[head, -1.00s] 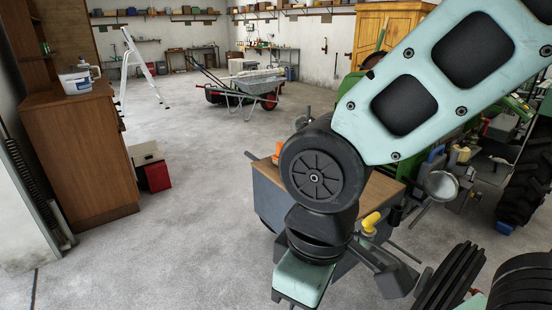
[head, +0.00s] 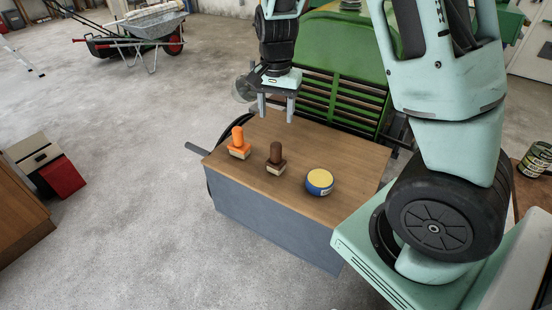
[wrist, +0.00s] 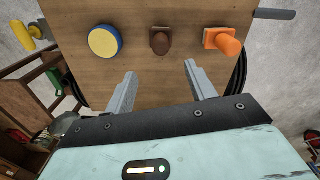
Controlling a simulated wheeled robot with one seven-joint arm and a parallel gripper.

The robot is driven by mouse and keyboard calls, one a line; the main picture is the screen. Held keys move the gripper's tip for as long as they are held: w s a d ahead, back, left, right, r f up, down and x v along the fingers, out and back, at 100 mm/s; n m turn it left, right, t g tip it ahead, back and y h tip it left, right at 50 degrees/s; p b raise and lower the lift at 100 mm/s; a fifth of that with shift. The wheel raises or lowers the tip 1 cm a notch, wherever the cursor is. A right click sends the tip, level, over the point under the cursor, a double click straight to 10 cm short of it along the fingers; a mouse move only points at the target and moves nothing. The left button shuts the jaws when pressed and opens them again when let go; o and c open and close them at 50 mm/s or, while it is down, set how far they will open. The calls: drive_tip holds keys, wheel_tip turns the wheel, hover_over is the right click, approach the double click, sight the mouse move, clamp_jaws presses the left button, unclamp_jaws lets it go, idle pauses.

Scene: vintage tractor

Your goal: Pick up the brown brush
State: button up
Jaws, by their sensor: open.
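The brown brush (head: 276,158) stands on the wooden top of a grey cart (head: 235,153), between an orange-handled brush (head: 238,143) and a round tin with a yellow lid (head: 319,181). In the wrist view the brown brush (wrist: 161,40) is at top centre, beyond the fingertips and roughly between them. My gripper (head: 276,113) is open and empty. It points down above the back part of the cart top, behind the brushes. Its two fingers also show in the wrist view (wrist: 160,70). The brown brush is apart from the fingers.
The yellow tin (wrist: 105,42) and orange brush (wrist: 222,41) flank the brown brush closely. A wheelbarrow (head: 150,25) is at the back left.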

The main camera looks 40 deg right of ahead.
sight(276, 144)
wheel_tip(276, 144, down, 9)
drive_tip(key=shift+w+p, duration=0.1)
drive_tip(key=shift+p, duration=0.55)
drive_tip(key=shift+d+f+p, duration=0.1)
drive_tip(key=shift+f+p, duration=0.9)
drive_tip(key=shift+f, duration=1.6)
drive_tip(key=c, duration=1)
